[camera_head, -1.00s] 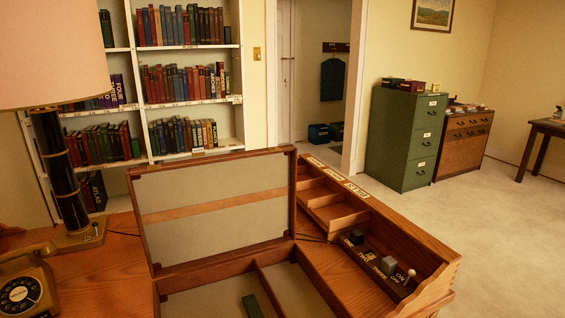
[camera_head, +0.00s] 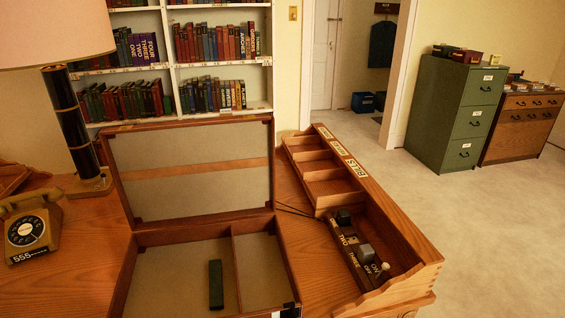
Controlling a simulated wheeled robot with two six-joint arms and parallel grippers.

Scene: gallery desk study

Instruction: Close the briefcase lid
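The wooden briefcase (camera_head: 126,256) lies on the desk in front of me. Its lid (camera_head: 195,146) stands open, upright and leaning slightly back, its pale lining facing me. The base is split by a divider into a larger left and a narrower right compartment. A small dark green block (camera_head: 215,284) lies in the left compartment. A dark and light latch piece shows at the base's front right corner. Neither of my grippers is in view.
A lamp (camera_head: 75,125) and an old telephone (camera_head: 31,225) stand on the desk to the left. A wooden organiser (camera_head: 408,242) with compartments and a switch panel (camera_head: 358,249) runs along the right. Bookshelves stand behind; a green cabinet (camera_head: 452,115) is far right. Some desk (camera_head: 307,250) is bare between briefcase and organiser.

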